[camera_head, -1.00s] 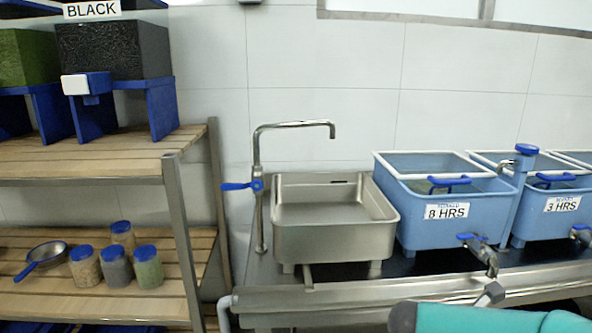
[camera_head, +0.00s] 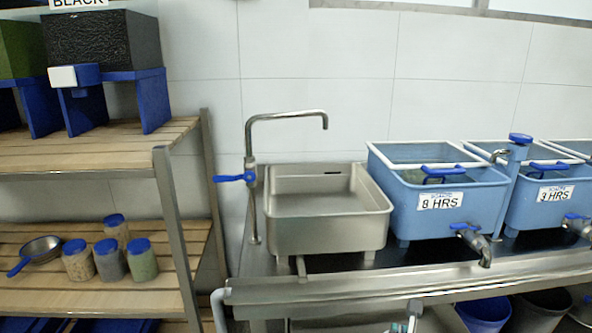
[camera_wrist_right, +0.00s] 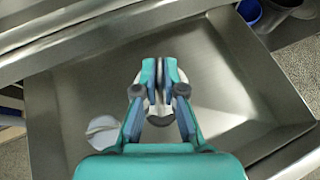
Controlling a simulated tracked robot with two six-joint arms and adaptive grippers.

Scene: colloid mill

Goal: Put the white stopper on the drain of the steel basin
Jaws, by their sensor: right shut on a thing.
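The steel basin (camera_head: 325,238) stands on the steel bench below a tap; its drain cannot be made out. My right gripper shows only in small part at the bottom edge of the head view (camera_head: 405,326), low in front of the bench. In the right wrist view my right gripper (camera_wrist_right: 160,88) is shut on a small white thing (camera_wrist_right: 181,89), apparently the white stopper, mostly hidden by the fingers. Another pale round piece with a raised ridge (camera_wrist_right: 103,130) lies on a steel surface beside the left finger. My left gripper is not in view.
A tap (camera_head: 252,170) with a blue lever stands at the basin's left. Blue tanks (camera_head: 450,205) with taps stand to its right. The bench front edge (camera_head: 420,285) lies between basin and gripper. A wooden shelf (camera_head: 120,290) with jars is at left.

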